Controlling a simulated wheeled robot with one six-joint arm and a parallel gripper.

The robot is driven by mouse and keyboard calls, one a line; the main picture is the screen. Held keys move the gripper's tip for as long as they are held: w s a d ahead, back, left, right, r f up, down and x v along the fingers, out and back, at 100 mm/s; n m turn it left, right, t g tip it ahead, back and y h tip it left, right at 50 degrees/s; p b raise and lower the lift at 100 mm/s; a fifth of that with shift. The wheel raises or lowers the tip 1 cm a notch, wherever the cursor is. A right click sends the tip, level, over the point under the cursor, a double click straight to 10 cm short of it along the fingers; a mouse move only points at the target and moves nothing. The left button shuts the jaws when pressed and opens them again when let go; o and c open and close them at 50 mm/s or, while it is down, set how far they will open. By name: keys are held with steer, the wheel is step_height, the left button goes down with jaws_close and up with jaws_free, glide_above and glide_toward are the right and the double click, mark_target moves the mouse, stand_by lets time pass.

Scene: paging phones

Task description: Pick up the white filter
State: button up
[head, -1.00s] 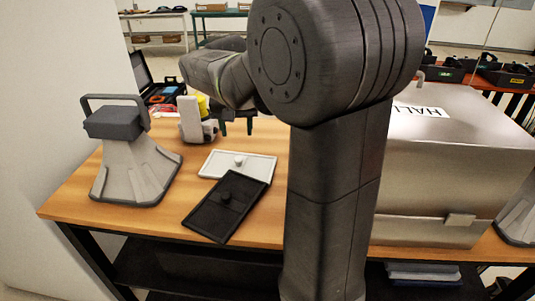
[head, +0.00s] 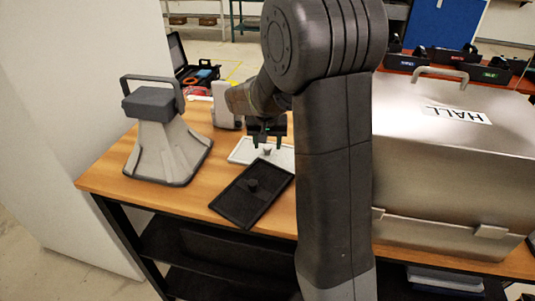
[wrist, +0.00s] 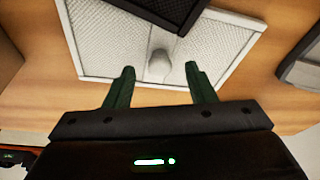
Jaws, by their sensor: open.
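The white filter (head: 242,152) is a flat framed panel with a small knob in its middle, lying on the wooden table. In the wrist view the white filter (wrist: 105,45) fills the upper middle, its knob between and beyond my fingertips. The black filter (head: 237,207) lies in front of it and overlaps its near edge; a corner of the black filter (wrist: 180,8) also shows in the wrist view. My gripper (head: 267,146) is open and empty above the white filter, fingers pointing down; the wrist view shows both green fingers (wrist: 158,84) apart. My arm hides the white filter's right end in the head view.
A grey horn-shaped device (head: 168,140) with a handle stands at the left of the table (head: 120,180). A pale upright device (head: 224,105) stands behind the filters. A large metal box (head: 455,150) marked HALL stands at the right. An open case (head: 190,70) lies at the back.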

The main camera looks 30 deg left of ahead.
steer(key=shift+x, duration=0.85)
steer(key=shift+c, duration=0.2)
jaws_close()
steer(key=shift+r, duration=0.1)
